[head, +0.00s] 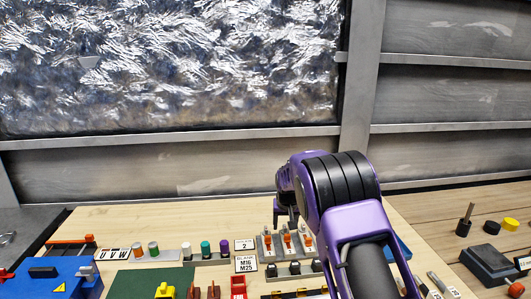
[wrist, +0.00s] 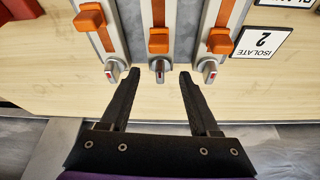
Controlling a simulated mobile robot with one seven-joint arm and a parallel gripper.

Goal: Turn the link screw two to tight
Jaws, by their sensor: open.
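The left screw (wrist: 112,70) is tilted to one side; the right screw (wrist: 209,70) looks nearly straight. My gripper (wrist: 158,78) is open and empty, its black fingers on either side of the middle screw with gaps. In the head view, my arm partly hides the links (head: 287,243).
In the head view, a "BLANK M16 M25" sign (head: 245,264), coloured cylinders (head: 206,249) and a blue block (head: 55,280) lie to the left. Bare wooden board (head: 150,220) lies behind them.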

